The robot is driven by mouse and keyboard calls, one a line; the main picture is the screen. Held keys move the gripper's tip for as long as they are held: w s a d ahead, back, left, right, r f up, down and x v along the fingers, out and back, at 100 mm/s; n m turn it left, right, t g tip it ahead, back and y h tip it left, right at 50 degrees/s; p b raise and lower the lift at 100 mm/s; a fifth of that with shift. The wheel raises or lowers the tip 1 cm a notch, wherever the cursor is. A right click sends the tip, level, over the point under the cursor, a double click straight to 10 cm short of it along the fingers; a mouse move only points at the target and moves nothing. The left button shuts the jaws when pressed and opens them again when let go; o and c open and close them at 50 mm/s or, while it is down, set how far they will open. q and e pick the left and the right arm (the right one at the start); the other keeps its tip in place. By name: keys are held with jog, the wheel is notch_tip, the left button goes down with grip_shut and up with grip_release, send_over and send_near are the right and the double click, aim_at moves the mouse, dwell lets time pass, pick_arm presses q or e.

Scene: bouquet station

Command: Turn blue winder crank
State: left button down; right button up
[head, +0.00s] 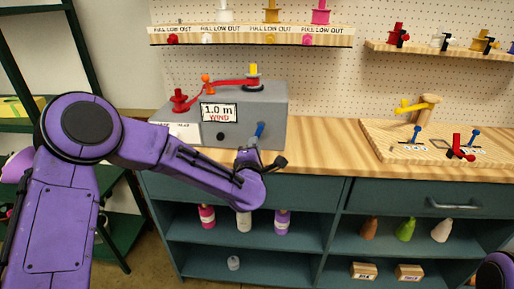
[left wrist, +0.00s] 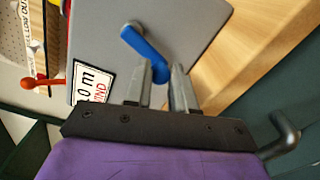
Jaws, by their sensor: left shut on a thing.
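The winder (head: 272,104) is a grey box on the wooden bench, with a sign (head: 219,112) reading "1.0 m WIND" on its front. Its blue crank (head: 260,130) sticks out at the right of the front face and tilts up to the right in the head view. In the left wrist view the crank (left wrist: 145,44) runs down between the fingers of my left gripper (left wrist: 161,80). My left gripper (head: 248,152) is shut on the crank's handle end, which the fingers partly hide. My right gripper is out of view.
A red ribbon (head: 228,84) runs on top of the winder past an orange post (head: 207,82) to a red spool (head: 180,101). A wooden board (head: 380,135) with tools lies to the right. Bench (head: 325,140) between them is clear. Shelves with bottles sit below.

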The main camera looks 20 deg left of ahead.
pick_arm(q)
jog(key=shift+s+a+m, duration=0.1)
jog(key=shift+a+m, duration=0.05)
jog(key=shift+m, duration=0.25)
dwell(0.3)
jog(key=c, duration=0.9)
grip_release()
jog(key=shift+c, duration=0.2)
jog(key=b+v, duration=0.1)
jog(key=v, duration=0.9)
jog(key=shift+s+b, duration=0.3)
jog(key=shift+b, duration=0.1)
jog(key=shift+r, duration=0.1)
